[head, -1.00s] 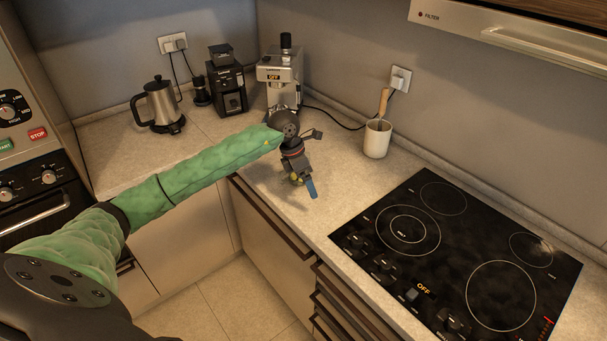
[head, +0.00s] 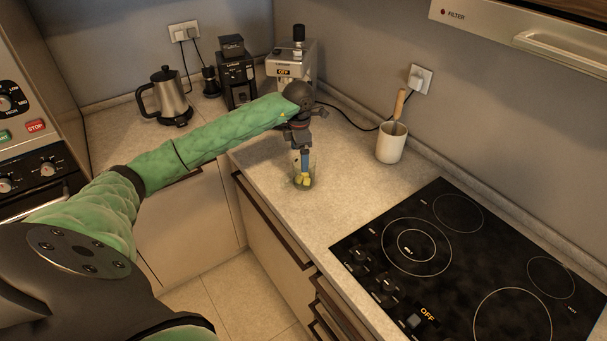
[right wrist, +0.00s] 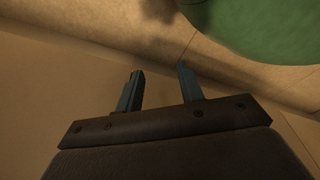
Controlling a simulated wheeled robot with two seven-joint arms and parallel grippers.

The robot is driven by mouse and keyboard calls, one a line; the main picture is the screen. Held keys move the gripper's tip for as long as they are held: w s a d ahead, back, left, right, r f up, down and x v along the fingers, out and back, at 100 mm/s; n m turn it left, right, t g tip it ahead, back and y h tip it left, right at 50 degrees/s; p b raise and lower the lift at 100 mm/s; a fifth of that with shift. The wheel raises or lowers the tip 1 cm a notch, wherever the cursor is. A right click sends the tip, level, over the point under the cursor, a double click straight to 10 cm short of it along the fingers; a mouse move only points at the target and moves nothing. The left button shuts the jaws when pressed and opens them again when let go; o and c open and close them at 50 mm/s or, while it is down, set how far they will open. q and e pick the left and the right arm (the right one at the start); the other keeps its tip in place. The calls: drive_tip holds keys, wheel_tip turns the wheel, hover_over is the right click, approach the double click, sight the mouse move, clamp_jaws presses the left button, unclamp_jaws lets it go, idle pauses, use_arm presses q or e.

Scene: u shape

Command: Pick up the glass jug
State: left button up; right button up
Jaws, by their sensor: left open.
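The glass jug (head: 312,178) is a small clear vessel with yellowish pieces low inside it. It stands on the counter near its front edge, left of the cooktop. My left gripper (head: 305,165) is over it with the blue fingers pointing down at the jug, overlapping it in the head view. The gripper is open; whether a finger is inside or in front of the glass I cannot tell. The gripper hides part of the jug. My right gripper (right wrist: 160,88) shows in the right wrist view with its two fingers apart and nothing between them.
A white mug (head: 390,145) with a wooden handle in it stands to the right. A black cooktop (head: 450,260) lies at front right. A coffee machine (head: 283,68), a grinder (head: 238,80) and a kettle (head: 168,98) stand at the back. Counter between jug and mug is clear.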

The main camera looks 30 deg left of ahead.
use_arm(q)
drive_tip(key=shift+s+f, duration=0.1)
drive_tip(key=shift+f, duration=0.7)
wheel_tip(320, 180, down, 5)
drive_tip(key=shift+d+r+b, duration=0.1)
drive_tip(key=shift+r+b, duration=0.1)
drive_tip(key=shift+b, duration=0.15)
drive_tip(key=shift+f, duration=0.3)
drive_tip(key=c, duration=1.2)
drive_tip(key=shift+c, duration=0.4)
use_arm(e)
drive_tip(key=shift+w+r, duration=0.2)
drive_tip(key=shift+w, duration=0.65)
use_arm(q)
drive_tip(key=shift+r, duration=0.1)
use_arm(e)
drive_tip(key=shift+a, duration=0.1)
